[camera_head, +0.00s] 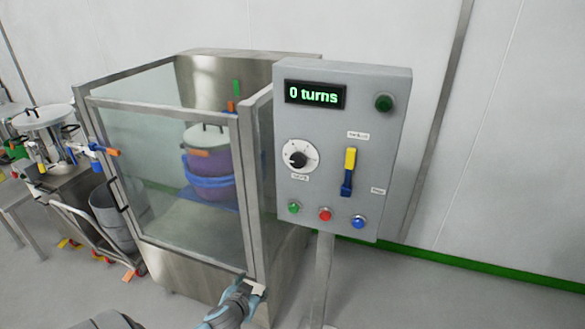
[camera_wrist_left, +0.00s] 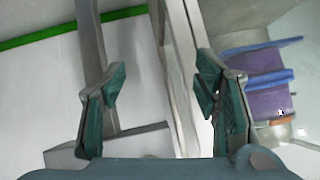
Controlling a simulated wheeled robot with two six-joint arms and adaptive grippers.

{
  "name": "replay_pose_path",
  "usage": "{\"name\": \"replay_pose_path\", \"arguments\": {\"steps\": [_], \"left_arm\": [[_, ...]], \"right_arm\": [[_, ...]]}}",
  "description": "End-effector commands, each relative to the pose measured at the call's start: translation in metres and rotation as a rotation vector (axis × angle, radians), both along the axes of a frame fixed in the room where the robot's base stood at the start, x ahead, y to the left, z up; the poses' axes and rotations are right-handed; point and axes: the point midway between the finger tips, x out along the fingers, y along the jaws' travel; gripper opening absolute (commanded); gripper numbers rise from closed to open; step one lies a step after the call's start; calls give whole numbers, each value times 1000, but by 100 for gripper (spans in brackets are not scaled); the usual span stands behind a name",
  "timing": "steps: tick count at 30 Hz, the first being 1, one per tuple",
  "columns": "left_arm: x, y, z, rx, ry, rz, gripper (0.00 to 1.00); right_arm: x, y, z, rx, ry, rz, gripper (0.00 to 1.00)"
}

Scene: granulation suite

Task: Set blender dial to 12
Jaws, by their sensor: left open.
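The dial (camera_head: 300,156) is a white disc with a black knob on the grey control panel (camera_head: 335,215), left of the yellow and blue lever. The panel's display (camera_head: 315,94) reads "0 turns" in green. My left gripper (camera_head: 252,288) is low in the head view, in front of the blender enclosure's lower right corner, below and left of the panel and well apart from the dial. In the left wrist view its two fingers (camera_wrist_left: 162,88) are spread with nothing held between them; a metal post shows behind the gap. The dial cannot be made out there. My right gripper is not in view.
The glass-walled blender enclosure (camera_head: 247,190) stands left of the panel, with a purple and blue tub (camera_head: 210,172) inside. The panel carries a lever (camera_head: 348,172), several buttons and a post (camera_head: 320,275) below. A steel vessel and cart stand at far left. Floor right of the post is clear.

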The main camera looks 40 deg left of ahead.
Motion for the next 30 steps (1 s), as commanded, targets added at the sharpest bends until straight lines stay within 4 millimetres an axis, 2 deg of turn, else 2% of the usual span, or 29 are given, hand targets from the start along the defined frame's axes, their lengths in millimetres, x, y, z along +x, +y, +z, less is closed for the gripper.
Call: {"name": "replay_pose_path", "arguments": {"steps": [1,2,3,6,9,11,14,24,30], "left_arm": [[27,-1,76,14,-154,2,56],[39,-6,119,11,-248,5,56],[47,-14,171,-1,-363,6,56],[49,-39,268,-54,-589,-9,56],[44,-54,315,-101,-708,-24,56],[45,-57,325,-114,-736,-27,56],[60,-52,327,-118,-743,-24,56],[150,-22,326,-123,-740,-27,56],[175,-14,326,-121,-737,-30,56]], "right_arm": [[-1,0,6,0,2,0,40],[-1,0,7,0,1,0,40],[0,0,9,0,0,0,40],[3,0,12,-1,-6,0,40],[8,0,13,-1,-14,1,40],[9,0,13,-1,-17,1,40],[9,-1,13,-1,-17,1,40],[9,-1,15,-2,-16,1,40],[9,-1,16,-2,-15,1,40]]}}
